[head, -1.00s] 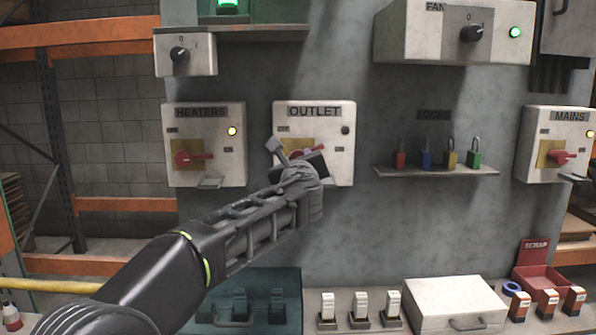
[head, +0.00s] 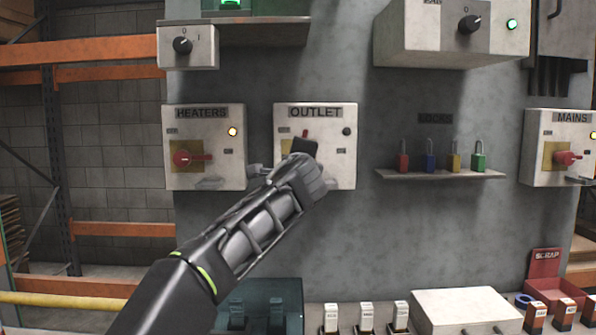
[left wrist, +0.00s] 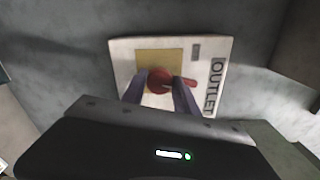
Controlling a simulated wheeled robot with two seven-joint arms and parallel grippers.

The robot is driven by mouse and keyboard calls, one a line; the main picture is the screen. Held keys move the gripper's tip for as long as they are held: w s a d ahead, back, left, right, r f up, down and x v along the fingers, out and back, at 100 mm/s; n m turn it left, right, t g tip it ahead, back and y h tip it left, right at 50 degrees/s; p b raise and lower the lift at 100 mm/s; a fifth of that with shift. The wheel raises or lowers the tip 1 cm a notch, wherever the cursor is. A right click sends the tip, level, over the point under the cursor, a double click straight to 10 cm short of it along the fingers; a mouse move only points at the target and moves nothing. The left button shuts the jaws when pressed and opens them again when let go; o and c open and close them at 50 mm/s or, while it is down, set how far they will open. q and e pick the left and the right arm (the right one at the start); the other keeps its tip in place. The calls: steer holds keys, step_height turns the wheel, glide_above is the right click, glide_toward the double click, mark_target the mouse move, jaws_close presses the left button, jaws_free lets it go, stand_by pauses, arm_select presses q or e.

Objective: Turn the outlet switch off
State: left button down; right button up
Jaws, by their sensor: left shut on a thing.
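The OUTLET box (head: 337,170) is a pale panel box on the grey wall, with a yellow plate and a red switch handle (head: 305,134). The handle points upward in the head view. Its lamp (head: 346,131) is dark. My left gripper (head: 300,155) is in front of the box and covers its lower middle. In the left wrist view my gripper's two fingers (left wrist: 158,90) are on either side of the red handle (left wrist: 160,80), shut on it; the exact contact is partly hidden. The handle's tip points toward the OUTLET label. My right gripper is not in view.
The HEATERS box (head: 205,125) with a lit yellow lamp is close on the left. A shelf (head: 440,174) with several coloured padlocks juts out on the right. The MAINS box (head: 560,140) is farther right. A FAN box overhangs above right.

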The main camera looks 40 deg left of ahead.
arm_select(q)
steer(key=shift+f+n+b, duration=0.15)
steer(key=shift+n+b, duration=0.7)
steer(key=shift+n, duration=0.65)
steer(key=c, duration=0.9)
jaws_free()
steer(key=shift+c, duration=0.2)
steer(key=b+v, duration=0.2)
steer(key=v, duration=0.5)
steer(key=shift+s+d, duration=0.25)
steer(key=shift+s, duration=0.05)
